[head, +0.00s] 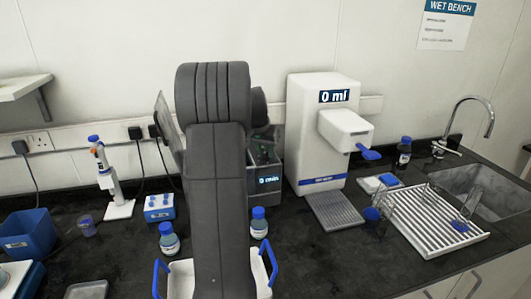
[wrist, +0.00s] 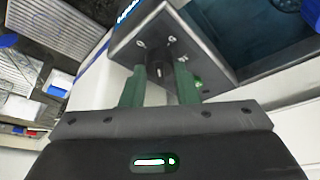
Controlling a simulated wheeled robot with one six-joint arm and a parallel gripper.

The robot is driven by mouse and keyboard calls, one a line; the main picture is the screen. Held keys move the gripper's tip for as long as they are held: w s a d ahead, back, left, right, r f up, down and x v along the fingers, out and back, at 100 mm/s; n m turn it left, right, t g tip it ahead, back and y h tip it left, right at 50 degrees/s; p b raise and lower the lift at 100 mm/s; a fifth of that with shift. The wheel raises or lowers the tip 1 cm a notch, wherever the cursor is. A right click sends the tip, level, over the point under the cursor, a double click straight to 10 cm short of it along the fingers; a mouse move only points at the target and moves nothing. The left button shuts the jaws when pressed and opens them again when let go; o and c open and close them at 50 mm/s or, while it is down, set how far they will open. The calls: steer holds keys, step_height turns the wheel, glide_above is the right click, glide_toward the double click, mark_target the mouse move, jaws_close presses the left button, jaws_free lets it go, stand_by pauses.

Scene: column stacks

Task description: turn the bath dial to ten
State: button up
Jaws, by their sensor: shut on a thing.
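The bath is a grey box (head: 262,195) with a lit display reading "0 min" in the head view, behind and partly hidden by my arm. In the wrist view its dark front panel (wrist: 195,58) fills the upper middle, with small white marks around a dark dial (wrist: 157,70). My gripper (wrist: 159,82) has its two green fingers on either side of the dial and is shut on it. The fingers hide part of the dial, so its pointer setting cannot be read. In the head view my arm hides the dial.
A white dispenser (head: 308,133) reading "0 ml" stands right of the bath, with a drying rack (head: 428,222) and sink (head: 480,190) further right. Blue-capped bottles (head: 169,240) (head: 259,224) and a white tray with blue handles (head: 263,276) crowd the front by my arm.

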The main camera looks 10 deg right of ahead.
steer(key=m, duration=0.2)
steer(key=m+g+h, duration=0.1)
steer(key=m, duration=0.2)
steer(key=shift+w+a+m+g+h+b, duration=0.1)
steer(key=shift+w+m+g+h+b, duration=0.1)
steer(key=shift+m+g+h+b, duration=0.15)
steer(key=m+g, duration=0.1)
steer(key=m, duration=0.1)
steer(key=m+p, duration=0.1)
steer(key=m, duration=0.1)
steer(key=shift+w+r+g, duration=0.1)
steer(key=shift+r+g, duration=0.05)
steer(key=shift+g, duration=0.2)
steer(key=m+g+p, duration=0.1)
steer(key=m, duration=0.1)
steer(key=m+g+p, duration=0.1)
steer(key=m, duration=0.2)
steer(key=shift+w+m, duration=0.1)
steer(key=shift+m, duration=0.25)
steer(key=shift+w+m+g+y+p, duration=0.1)
steer(key=shift+m+g+y+p, duration=0.25)
steer(key=shift+m+p, duration=0.6)
steer(key=shift+m+g+y+p, duration=0.35)
steer(key=shift+m+p, duration=0.2)
steer(key=shift+m, duration=0.8)
steer(key=o, duration=1)
steer(key=shift+c, duration=0.2)
steer(key=v, duration=0.7)
steer(key=shift+b, duration=0.35)
